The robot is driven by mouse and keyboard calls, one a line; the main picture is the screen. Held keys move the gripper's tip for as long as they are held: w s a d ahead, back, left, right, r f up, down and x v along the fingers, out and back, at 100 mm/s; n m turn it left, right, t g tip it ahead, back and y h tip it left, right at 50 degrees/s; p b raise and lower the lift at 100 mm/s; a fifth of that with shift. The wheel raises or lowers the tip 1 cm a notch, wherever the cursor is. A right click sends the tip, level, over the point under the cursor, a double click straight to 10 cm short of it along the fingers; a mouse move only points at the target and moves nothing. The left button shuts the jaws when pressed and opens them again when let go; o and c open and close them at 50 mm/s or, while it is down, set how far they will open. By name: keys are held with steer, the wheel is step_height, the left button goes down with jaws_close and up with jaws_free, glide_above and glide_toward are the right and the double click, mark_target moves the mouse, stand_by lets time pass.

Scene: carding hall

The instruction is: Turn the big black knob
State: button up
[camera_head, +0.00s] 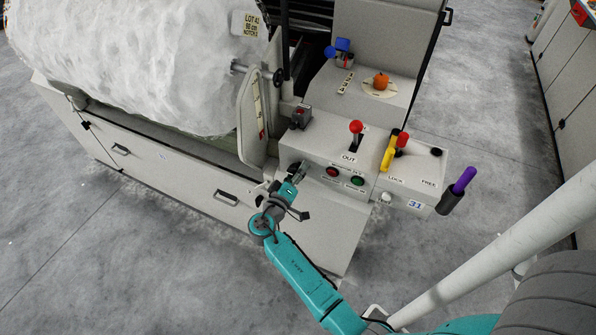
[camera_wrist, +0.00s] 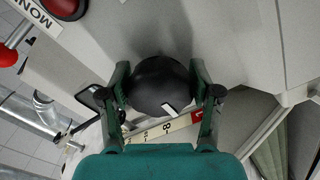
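The big black knob (camera_wrist: 161,86) is a round, dark dome with a white pointer mark near its lower edge in the wrist view. My gripper (camera_wrist: 160,72) has one finger on each side of it, and both fingers appear to touch its sides. In the head view my gripper (camera_head: 297,172) is at the left end face of the grey control box (camera_head: 325,150). There the fingers and arm mostly hide the knob. A pale scale plate (camera_wrist: 148,133) with numbers and a red end lies beside the knob in the wrist view.
A red-balled lever (camera_head: 355,127), a red button (camera_head: 332,171) and a green button (camera_head: 357,181) are on the box. Yellow and red handles (camera_head: 390,152) and a purple-gripped lever (camera_head: 462,182) stand to the right. A large white fibre roll (camera_head: 140,60) lies left.

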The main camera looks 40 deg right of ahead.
steer(key=shift+o, duration=1.3)
steer(key=v, duration=1.2)
